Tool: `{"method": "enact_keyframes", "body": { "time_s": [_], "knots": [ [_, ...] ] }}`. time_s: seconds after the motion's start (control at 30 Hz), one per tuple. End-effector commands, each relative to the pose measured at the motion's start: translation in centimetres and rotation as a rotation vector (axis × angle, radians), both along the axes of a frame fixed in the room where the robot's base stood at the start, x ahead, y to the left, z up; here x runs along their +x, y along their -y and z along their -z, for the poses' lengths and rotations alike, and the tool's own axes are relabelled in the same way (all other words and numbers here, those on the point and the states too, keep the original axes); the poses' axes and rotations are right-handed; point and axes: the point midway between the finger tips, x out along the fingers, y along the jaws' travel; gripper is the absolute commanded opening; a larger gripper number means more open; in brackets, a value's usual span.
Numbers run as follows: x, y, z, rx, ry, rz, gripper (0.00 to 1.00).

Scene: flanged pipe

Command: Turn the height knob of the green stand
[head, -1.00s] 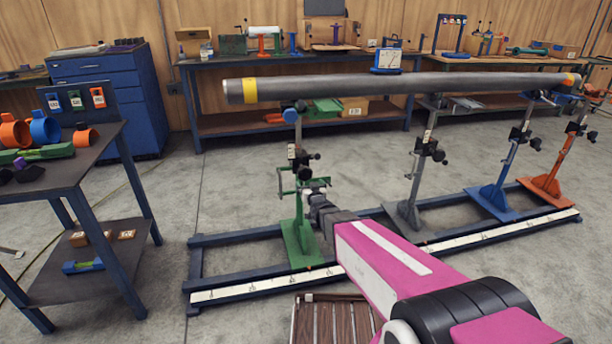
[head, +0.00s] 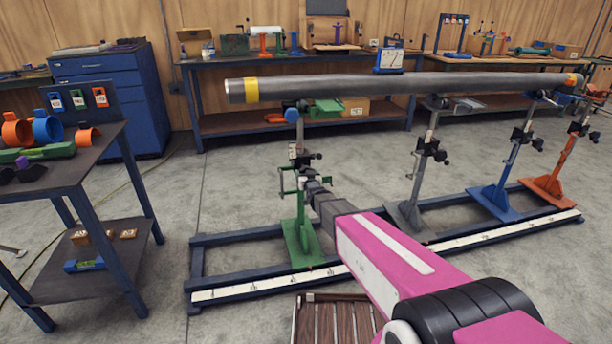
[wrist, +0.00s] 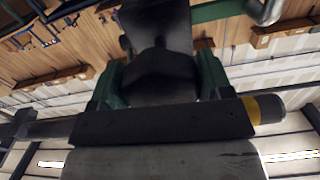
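The green stand (head: 302,240) stands upright on the near left of the blue floor frame, under the pipe's yellow-banded end. Dark knobs (head: 312,157) show on its upper right side in the head view. My gripper (head: 309,182) is beside the stand's post, just below those knobs; its fingertips are too small to make out there. In the wrist view a large dark part (wrist: 160,75) fills the middle, in front of my gripper's grey body, with green parts on both sides. Whether my fingers touch or grip a knob cannot be told.
The long grey pipe (head: 345,87) runs overhead across several stands. A grey stand (head: 410,215) is to the right. The blue frame (head: 225,238) and a wooden slatted platform (head: 330,320) lie low. A side table (head: 90,165) stands left, with open floor between.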

Motion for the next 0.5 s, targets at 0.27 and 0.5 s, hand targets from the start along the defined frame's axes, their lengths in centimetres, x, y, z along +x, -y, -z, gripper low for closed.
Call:
{"method": "enact_keyframes", "body": {
  "time_s": [0.27,0.5],
  "knots": [
    [-0.02,0.01,0.0,0.008,-0.002,0.0,0.49],
    [-0.02,-0.04,0.0,0.081,-0.023,0.0,0.49]
  ]
}}
